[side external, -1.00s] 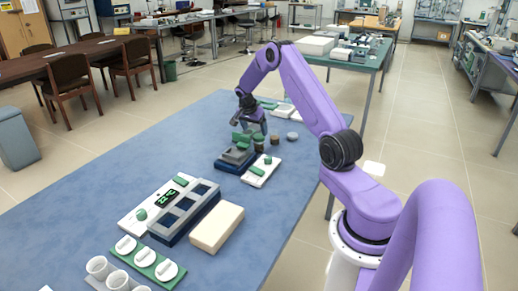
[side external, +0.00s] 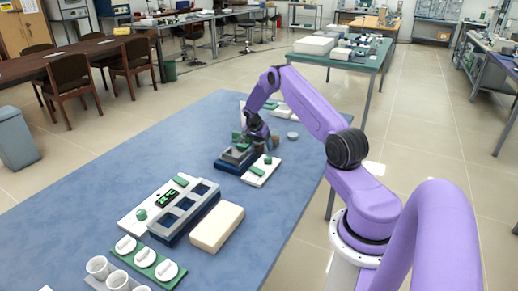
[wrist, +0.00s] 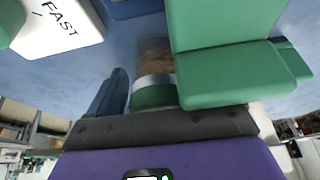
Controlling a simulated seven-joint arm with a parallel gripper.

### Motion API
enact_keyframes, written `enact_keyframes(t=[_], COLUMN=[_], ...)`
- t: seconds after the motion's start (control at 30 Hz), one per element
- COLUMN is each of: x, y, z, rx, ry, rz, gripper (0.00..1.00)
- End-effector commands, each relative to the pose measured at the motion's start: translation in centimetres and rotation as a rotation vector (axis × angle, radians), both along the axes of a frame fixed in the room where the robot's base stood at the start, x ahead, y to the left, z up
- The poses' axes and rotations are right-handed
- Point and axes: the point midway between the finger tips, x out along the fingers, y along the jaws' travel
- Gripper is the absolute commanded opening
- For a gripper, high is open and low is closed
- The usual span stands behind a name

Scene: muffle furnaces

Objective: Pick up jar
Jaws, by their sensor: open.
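A small jar (wrist: 154,58) with a brown body, a white band and a green end shows in the wrist view, just beyond my gripper (wrist: 150,90). One dark finger is left of the jar, with a gap between them. The other finger is hidden behind a large green block-like thing (wrist: 225,70) close to the camera, which also covers the jar's right side. In the side view my gripper (side external: 257,139) is low over the far part of the blue table, open, and hides most of what is under it. I cannot tell there whether it touches the jar.
Just in front of my gripper are a dark blue and grey block unit (side external: 236,158) and a white panel with green parts (side external: 262,171). A round grey piece (side external: 293,135) stands to the right. Nearer are a blue rack (side external: 186,213) and a cream block (side external: 216,228).

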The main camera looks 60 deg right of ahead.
Motion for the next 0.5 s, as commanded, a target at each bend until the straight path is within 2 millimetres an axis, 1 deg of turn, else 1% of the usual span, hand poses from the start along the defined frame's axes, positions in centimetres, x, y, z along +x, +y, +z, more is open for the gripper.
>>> enact_keyframes(t=[0.17,0.2,0.27,0.3,0.33,0.37,0.5], x=[0.01,0.01,0.01,0.00,0.00,0.00,0.00], y=[0.00,0.02,0.02,0.02,0.02,0.02,0.02], z=[0.01,0.01,0.01,0.01,0.02,0.02,0.02], rx=[0.000,0.000,0.000,0.000,0.000,0.000,0.000], ry=[0.000,0.000,0.000,0.000,0.000,0.000,0.000], rz=[0.001,0.001,0.001,0.001,0.001,0.001,0.001], gripper=[0.84,0.71,0.51,0.38,0.28,0.26,0.25])
